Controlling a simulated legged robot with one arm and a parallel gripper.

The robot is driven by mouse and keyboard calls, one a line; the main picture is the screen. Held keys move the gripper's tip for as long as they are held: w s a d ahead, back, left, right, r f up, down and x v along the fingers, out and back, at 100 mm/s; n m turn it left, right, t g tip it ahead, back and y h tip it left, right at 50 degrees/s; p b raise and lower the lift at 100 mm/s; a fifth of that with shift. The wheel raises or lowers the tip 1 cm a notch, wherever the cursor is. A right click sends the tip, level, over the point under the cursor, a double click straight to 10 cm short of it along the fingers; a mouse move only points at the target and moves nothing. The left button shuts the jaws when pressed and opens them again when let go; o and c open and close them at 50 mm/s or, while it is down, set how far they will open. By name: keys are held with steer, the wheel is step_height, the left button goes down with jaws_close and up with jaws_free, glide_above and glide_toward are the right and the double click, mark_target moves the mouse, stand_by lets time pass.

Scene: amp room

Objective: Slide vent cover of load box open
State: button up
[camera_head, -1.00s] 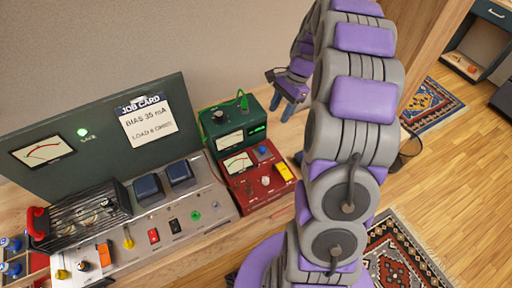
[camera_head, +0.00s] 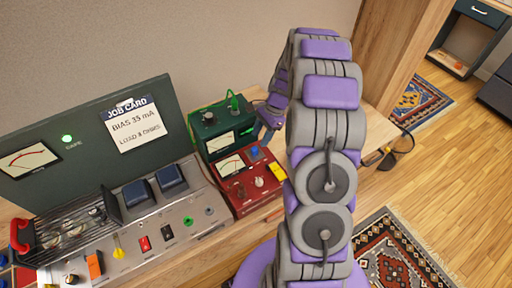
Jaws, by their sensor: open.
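A green box (camera_head: 222,128) with a lit display and a green cable stands at the back of the bench. A red box (camera_head: 247,182) with a meter, knobs and a yellow part sits in front of it. I cannot tell which is the load box, and no vent cover can be made out. My gripper (camera_head: 266,134) is open, its bluish fingers pointing down just right of the green box and behind the red one. My arm hides part of it and the bench to its right. I cannot tell whether it touches either box.
A grey console (camera_head: 160,215) with knobs, switches and a caged section with a red handle (camera_head: 20,236) fills the left. Its dark upright panel (camera_head: 90,140) bears a job card (camera_head: 133,124). A wooden upright (camera_head: 395,55) stands behind.

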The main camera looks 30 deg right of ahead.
mark_target(255, 148)
steer(key=b+x, duration=0.1)
steer(key=x, duration=0.4)
steer(key=shift+a+f, duration=0.1)
steer(key=shift+f, duration=0.2)
jaws_close()
stand_by(0.5)
